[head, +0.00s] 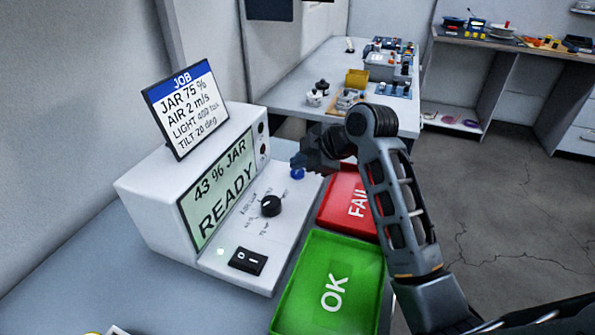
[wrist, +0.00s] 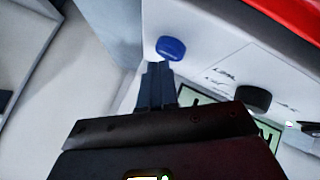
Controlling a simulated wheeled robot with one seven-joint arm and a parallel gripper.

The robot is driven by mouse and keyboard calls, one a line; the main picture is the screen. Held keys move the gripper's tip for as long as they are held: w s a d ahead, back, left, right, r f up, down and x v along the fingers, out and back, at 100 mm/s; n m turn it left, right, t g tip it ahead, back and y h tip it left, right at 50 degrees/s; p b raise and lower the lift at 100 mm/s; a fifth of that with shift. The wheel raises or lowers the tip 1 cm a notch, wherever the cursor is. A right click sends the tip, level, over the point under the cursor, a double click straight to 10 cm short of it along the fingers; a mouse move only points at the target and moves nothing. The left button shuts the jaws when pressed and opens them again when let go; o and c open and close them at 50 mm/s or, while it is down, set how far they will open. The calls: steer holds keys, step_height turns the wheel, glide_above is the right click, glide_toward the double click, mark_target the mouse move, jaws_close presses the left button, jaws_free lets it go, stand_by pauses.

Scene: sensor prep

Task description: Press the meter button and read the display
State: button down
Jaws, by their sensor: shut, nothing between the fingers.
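The white meter (head: 150,195) stands on the table at the left of the head view. Its display (head: 217,190) reads "43 % JAR" and "READY". A blue round button (head: 297,173) is on its sloped front panel, and it also shows in the wrist view (wrist: 171,48).
A job card (head: 185,108) on the meter reads JAR 75 %, AIR 2 m/s, LIGHT about 400, TILT 20 deg. A green OK tray (head: 290,318) and a red FAIL tray (head: 337,180) lie right of the meter. A bench with several items stands behind.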

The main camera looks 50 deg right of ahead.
mark_target(300, 173)
steer(key=shift+f, duration=0.45)
stand_by(0.4)
stand_by(0.3)
steer(key=shift+r+p, duration=0.6)
steer(key=shift+r, duration=0.3)
step_height(300, 173, up, 5)
steer(key=p, duration=0.4)
stand_by(0.8)
